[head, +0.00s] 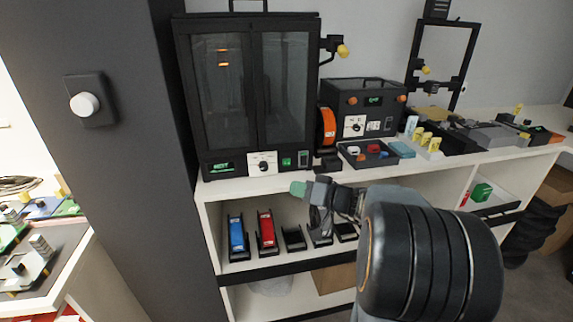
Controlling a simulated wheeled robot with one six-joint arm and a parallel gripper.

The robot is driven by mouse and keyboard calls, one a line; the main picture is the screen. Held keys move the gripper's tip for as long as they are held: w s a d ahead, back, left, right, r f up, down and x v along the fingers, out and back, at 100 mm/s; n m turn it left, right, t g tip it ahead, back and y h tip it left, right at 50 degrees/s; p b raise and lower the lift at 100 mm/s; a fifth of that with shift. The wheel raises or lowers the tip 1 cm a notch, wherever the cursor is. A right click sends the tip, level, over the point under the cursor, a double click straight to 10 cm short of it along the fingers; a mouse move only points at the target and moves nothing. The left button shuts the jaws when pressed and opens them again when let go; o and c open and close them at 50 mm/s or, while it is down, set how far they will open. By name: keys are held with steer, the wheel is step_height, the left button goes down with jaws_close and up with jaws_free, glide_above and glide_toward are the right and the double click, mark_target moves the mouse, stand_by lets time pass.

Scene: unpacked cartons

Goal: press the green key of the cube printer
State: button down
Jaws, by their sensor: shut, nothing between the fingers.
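A tall black enclosed printer (250,92) with two glass doors stands on the white shelf top. On its lower front are a green-lit display (221,168), a white dial panel (263,163) and a small green key (286,162). A smaller boxy black printer (345,93) stands to its right, with a small green-lit screen, orange knobs and a white panel. I cannot tell for certain which one is called the cube printer. My gripper (299,188) is shut and empty, its green tips pointing left. In the picture it appears just below the green key, apart from it.
An orange spool (327,127) stands between the two printers. A dark tray (366,154) with small coloured parts lies on the shelf top. Blue (237,233) and red (266,229) items stand in holders on the shelf below. A dark pillar (107,170) rises at left.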

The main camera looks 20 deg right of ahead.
mark_target(287, 162)
steer(key=shift+w+d+p, duration=0.2)
steer(key=shift+w+d, duration=0.05)
steer(key=shift+w, duration=1.15)
steer(key=shift+w+d+p, duration=0.25)
steer(key=shift+w+d, duration=0.05)
steer(key=shift+w, duration=1.1)
steer(key=shift+w+d+p, duration=0.2)
steer(key=shift+w+d, duration=0.05)
steer(key=shift+w, duration=1.15)
steer(key=shift+w+d+f+b, duration=0.15)
steer(key=shift+w+b, duration=0.15)
steer(key=shift+b, duration=0.25)
steer(key=shift+w+b, duration=0.5)
steer(key=shift+w, duration=0.1)
steer(key=shift+s, duration=0.1)
steer(key=shift+s+b, duration=0.8)
steer(key=shift+b, duration=0.1)
